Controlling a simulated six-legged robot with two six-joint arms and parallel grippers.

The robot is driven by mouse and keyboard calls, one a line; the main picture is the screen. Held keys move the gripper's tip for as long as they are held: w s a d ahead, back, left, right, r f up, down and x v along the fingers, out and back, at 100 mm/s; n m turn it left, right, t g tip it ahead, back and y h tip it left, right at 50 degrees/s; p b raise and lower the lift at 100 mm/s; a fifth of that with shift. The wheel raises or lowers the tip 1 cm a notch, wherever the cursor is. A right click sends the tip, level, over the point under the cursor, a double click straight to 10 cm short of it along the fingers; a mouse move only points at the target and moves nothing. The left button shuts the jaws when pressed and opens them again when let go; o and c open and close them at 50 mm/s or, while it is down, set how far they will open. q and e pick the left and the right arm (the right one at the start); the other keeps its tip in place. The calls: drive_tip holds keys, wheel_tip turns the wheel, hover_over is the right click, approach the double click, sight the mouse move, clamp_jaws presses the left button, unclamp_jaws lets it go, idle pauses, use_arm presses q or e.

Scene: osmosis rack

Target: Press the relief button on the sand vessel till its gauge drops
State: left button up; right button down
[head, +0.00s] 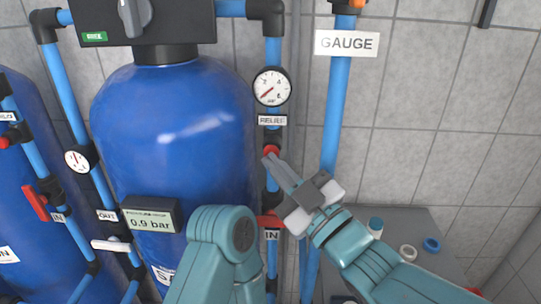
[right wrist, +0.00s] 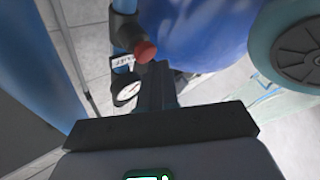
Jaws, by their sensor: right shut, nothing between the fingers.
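The sand vessel (head: 175,130) is a large blue tank, left of centre in the head view. On the pipe to its right are a round white gauge (head: 271,87), its needle pointing to the lower left, a RELIEF label (head: 272,120) and the red relief button (head: 271,149). My right gripper (head: 271,160) is shut and empty, its fingertips at the button's lower edge. In the right wrist view the fingertips (right wrist: 158,68) overlap the edge of the red button (right wrist: 145,51); I cannot tell whether they touch it. My left gripper is out of view.
A pressure display (head: 150,218) on the vessel's front reads 0.9 bar. A red IN valve handle (head: 270,222) is below the button. A blue pipe (head: 337,110) with a GAUGE sign (head: 347,43) runs to the right. A grey surface (head: 420,225) at lower right holds small caps.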

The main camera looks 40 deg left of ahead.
drive_tip(key=s+b, duration=0.1)
drive_tip(key=s+d+b, duration=0.1)
drive_tip(key=s, duration=0.1)
drive_tip(key=s+d+b, duration=0.1)
drive_tip(key=shift+s+d+b, duration=0.2)
drive_tip(key=shift+d+b, duration=0.05)
drive_tip(key=shift+b, duration=0.15)
drive_tip(key=shift+d, duration=0.1)
idle(0.5)
